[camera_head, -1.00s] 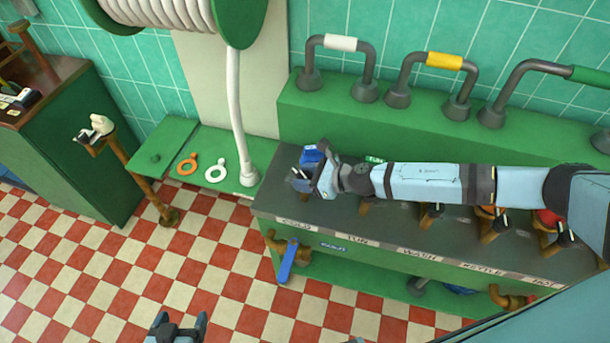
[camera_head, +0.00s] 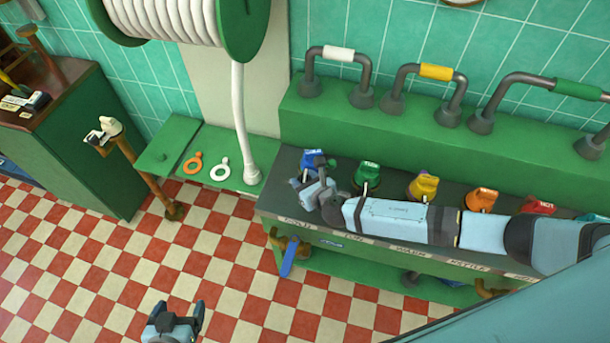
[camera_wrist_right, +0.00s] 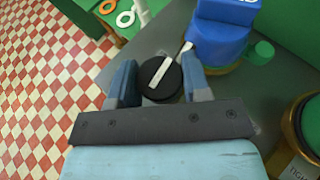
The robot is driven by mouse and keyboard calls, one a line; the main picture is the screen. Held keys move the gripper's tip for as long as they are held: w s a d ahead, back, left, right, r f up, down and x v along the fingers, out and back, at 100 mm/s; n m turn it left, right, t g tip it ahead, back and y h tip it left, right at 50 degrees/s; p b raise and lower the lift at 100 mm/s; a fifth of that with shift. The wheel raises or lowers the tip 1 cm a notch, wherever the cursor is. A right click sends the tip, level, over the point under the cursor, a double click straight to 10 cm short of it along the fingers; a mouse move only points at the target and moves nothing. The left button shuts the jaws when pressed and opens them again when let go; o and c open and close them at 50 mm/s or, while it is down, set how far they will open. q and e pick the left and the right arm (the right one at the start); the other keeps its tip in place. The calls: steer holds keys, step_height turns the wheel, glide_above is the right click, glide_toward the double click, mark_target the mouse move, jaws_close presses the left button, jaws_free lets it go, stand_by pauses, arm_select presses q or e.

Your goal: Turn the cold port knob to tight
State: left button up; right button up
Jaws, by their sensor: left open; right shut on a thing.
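The cold port knob (camera_wrist_right: 172,85) is a round black knob with a white stripe, seen in the right wrist view. Its stripe slants from lower left to upper right. My right gripper (camera_wrist_right: 159,80) is shut on it, one finger on each side. In the head view my right gripper (camera_head: 303,184) is at the left end of the counter, and its hand hides the knob. A blue-capped fitting (camera_wrist_right: 222,38) stands just behind the knob; it also shows in the head view (camera_head: 312,160). My left gripper (camera_head: 179,318) is open and empty over the floor.
Green (camera_head: 367,174), yellow (camera_head: 423,187), orange (camera_head: 482,199) and red (camera_head: 538,206) fittings continue rightward along the dark counter, behind my right arm. A blue lever (camera_head: 289,256) hangs below the front edge. Orange (camera_head: 192,163) and white (camera_head: 220,169) rings lie left on a green board.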

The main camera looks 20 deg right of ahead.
steer(key=shift+a+r+m+h+p, duration=0.15)
steer(key=shift+m+h+p, duration=0.2)
steer(key=shift+m+h, duration=0.4)
steer(key=shift+w+t+h, duration=0.1)
steer(key=shift+t+h, duration=0.15)
steer(key=shift+t, duration=0.05)
steer(key=o, duration=0.9)
steer(key=b+v, duration=0.1)
steer(key=v, duration=1.2)
steer(key=shift+s+r, duration=0.15)
steer(key=shift+s, duration=0.15)
